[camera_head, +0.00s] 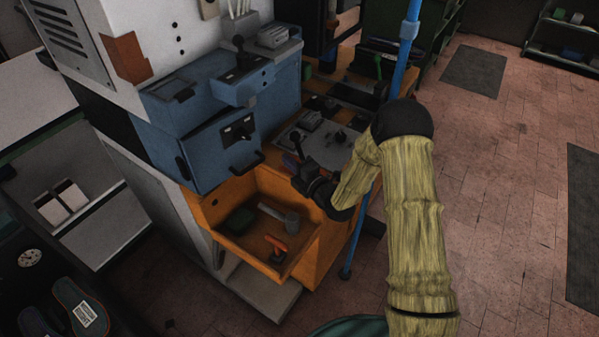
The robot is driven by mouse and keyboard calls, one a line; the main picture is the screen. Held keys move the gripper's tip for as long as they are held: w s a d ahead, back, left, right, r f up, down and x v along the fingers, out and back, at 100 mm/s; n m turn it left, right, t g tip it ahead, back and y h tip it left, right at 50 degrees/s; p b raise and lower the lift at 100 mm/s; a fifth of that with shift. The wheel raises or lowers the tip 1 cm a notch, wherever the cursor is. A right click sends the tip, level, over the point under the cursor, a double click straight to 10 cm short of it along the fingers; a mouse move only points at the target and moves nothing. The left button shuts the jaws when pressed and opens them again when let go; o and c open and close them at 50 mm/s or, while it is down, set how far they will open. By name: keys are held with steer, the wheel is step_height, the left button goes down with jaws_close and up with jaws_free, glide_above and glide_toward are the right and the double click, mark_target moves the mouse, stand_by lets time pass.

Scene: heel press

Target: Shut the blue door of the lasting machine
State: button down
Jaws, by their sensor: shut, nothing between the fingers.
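The lasting machine is a large machine with a white upper body, a blue middle section (168,100) and an orange lower part. Its blue door (212,150) is on the front of the blue section, with a dark latch plate and a black bar handle (246,163) near its lower right. The door seems to stand out a little from the body; the exact gap is hard to tell. My gripper (299,180) is black, shut and empty. It is right of the door and its handle, apart from them in the picture.
An open orange drawer (240,249) below the door holds a hammer (279,215), a green item and an orange-handled tool. A control panel (322,139) with levers lies behind my gripper. A blue pole (408,35) stands right of it.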

steer(key=shift+b+v, duration=0.35)
steer(key=shift+v, duration=1.6)
steer(key=c, duration=2.2)
jaws_free()
steer(key=shift+w+d, duration=0.15)
steer(key=shift+w, duration=0.1)
